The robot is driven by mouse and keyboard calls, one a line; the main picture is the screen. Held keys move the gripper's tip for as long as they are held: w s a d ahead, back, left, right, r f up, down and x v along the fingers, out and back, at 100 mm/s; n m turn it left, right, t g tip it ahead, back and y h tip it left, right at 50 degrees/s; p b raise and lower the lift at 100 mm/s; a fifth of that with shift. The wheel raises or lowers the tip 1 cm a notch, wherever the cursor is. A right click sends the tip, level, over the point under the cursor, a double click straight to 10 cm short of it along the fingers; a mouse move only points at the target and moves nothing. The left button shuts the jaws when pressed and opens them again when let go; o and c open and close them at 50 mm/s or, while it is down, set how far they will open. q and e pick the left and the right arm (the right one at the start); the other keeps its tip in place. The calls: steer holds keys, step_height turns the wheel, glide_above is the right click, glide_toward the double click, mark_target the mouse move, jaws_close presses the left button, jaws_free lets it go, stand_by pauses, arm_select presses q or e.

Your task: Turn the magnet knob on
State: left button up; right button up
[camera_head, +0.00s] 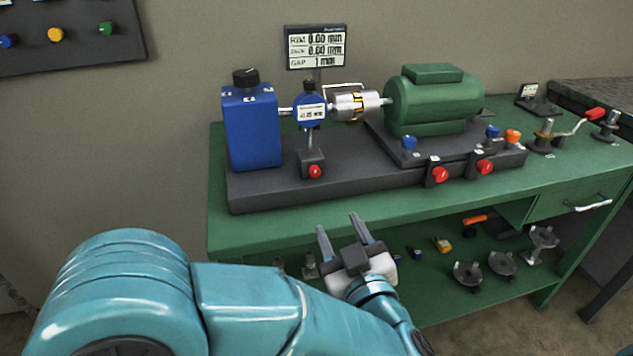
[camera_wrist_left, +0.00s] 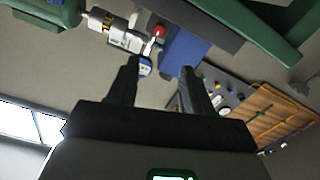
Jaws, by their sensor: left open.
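A red knob (camera_head: 315,171) sits low on the base of the dial gauge stand (camera_head: 312,150), between the blue block (camera_head: 252,128) and the coupling (camera_head: 357,104). I cannot tell its on/off position. The blue dial gauge (camera_head: 310,108) is above it. My left gripper (camera_head: 340,226) is open and empty, in front of and below the dark base plate, apart from the knob. In the left wrist view, the red knob (camera_wrist_left: 159,30) and dial gauge (camera_wrist_left: 145,67) show beyond the open fingers (camera_wrist_left: 160,68). My right gripper is not in view.
A green motor (camera_head: 433,100) stands on the dark base plate (camera_head: 350,182) with more red knobs (camera_head: 440,174). A readout (camera_head: 316,47) is behind. The green bench (camera_head: 222,225) has a lower shelf with several small parts. The bench front strip is clear.

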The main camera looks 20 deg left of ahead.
mark_target(315, 173)
arm_select(q)
steer(key=b+x, duration=0.1)
steer(key=x, duration=1.5)
steer(key=shift+d+b, duration=0.1)
steer(key=shift+b, duration=0.25)
steer(key=shift+c, duration=0.3)
jaws_close()
